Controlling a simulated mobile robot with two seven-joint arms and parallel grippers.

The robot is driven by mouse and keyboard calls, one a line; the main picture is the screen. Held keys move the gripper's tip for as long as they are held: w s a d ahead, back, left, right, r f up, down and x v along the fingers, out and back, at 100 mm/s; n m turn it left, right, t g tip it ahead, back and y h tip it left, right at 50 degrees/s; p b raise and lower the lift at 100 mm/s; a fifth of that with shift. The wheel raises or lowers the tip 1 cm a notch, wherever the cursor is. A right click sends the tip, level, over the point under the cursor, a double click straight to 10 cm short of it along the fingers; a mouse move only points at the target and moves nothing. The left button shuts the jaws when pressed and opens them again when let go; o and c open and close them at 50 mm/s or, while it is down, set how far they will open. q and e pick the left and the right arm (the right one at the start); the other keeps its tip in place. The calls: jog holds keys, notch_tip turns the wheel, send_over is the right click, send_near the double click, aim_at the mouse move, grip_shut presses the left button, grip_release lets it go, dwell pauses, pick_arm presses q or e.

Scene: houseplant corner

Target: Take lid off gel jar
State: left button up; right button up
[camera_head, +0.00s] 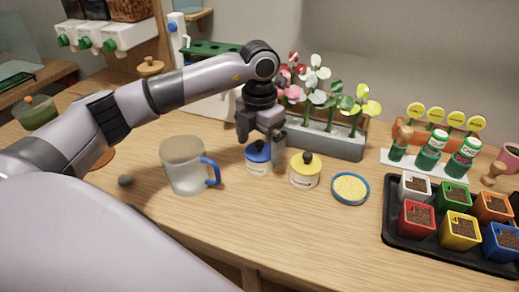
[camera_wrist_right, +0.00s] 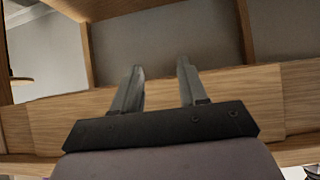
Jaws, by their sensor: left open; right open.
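Two small white jars stand on the table in the head view: one with a blue lid (camera_head: 257,153) and dark knob, one with a yellow lid (camera_head: 306,162) and black knob. Both lids are on. Their labels are too small to read, so I cannot tell which is the gel jar. My left gripper (camera_head: 262,145) is open, pointing down at the blue-lidded jar (camera_head: 258,168), its fingers at about lid height. I cannot tell whether they touch the lid. My right gripper (camera_wrist_right: 161,66) is open and empty in the right wrist view, facing wooden furniture.
A clear jug (camera_head: 184,168) with a blue handle stands left of the jars. A shallow dish (camera_head: 350,188) of yellow grains lies to their right. Behind is a planter of flowers (camera_head: 335,142). A black tray (camera_head: 395,238) of coloured pots is at right. The front table strip is clear.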

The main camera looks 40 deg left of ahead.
pick_arm(q)
jog(key=c, duration=1.1)
jog(key=shift+o, duration=0.2)
